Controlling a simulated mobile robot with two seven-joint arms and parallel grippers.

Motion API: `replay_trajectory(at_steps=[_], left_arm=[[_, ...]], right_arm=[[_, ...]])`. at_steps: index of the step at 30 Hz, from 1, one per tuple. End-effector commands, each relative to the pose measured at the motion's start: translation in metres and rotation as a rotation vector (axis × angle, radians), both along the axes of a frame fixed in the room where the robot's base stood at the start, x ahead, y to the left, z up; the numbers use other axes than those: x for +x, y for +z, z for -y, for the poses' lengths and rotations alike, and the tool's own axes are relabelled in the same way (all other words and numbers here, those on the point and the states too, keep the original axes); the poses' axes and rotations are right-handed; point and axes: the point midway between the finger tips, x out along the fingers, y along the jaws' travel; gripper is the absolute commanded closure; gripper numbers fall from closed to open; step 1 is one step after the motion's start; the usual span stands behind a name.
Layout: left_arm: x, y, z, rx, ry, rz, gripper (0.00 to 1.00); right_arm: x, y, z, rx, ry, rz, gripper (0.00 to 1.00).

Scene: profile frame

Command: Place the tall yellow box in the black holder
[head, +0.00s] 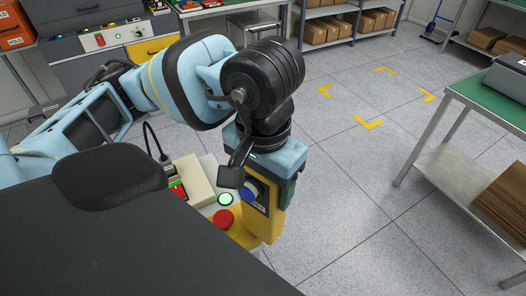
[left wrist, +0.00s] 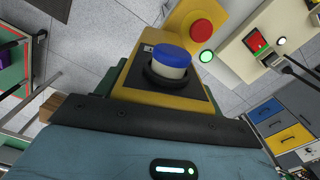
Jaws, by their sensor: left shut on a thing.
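The tall yellow box (head: 270,229) hangs upright below my left arm in the head view, above the grey floor. It has a dark face with a blue knob. My left gripper (head: 268,194) is shut on its upper part, with a dark green finger along the right side. In the left wrist view, the yellow box (left wrist: 185,104) shows between the fingers, its blue-topped knob facing the camera. I cannot make out the black holder in either view. My right gripper is not in view.
A control panel with a red button (head: 223,219) and a lit green button (head: 225,199) stands close left of the box. A green-topped table (head: 470,88) stands at the right, shelves with cartons (head: 340,28) at the back. Open floor lies between.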

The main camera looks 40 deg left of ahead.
Motion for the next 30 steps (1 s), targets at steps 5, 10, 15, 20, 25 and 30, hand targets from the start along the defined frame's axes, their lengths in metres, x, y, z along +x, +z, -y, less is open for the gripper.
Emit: replay_trajectory(at_steps=[5, 10, 15, 20, 25, 30], left_arm=[[0.034, -0.002, -0.026, 0.0, 0.007, 0.002, 0.89], [0.063, -0.005, -0.048, 0.0, 0.006, 0.003, 0.89], [0.08, -0.008, -0.061, -0.001, 0.001, 0.002, 0.89], [0.084, -0.009, -0.064, -0.001, -0.001, 0.002, 0.89], [0.084, -0.014, -0.064, 0.0, -0.001, 0.001, 0.89], [0.083, -0.034, -0.064, 0.0, -0.001, 0.0, 0.89]], right_arm=[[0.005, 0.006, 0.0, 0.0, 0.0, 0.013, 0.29], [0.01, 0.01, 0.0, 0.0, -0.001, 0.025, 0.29], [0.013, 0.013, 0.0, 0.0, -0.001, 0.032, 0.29], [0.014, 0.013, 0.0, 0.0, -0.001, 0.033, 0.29], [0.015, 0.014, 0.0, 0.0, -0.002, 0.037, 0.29], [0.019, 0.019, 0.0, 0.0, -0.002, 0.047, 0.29]])
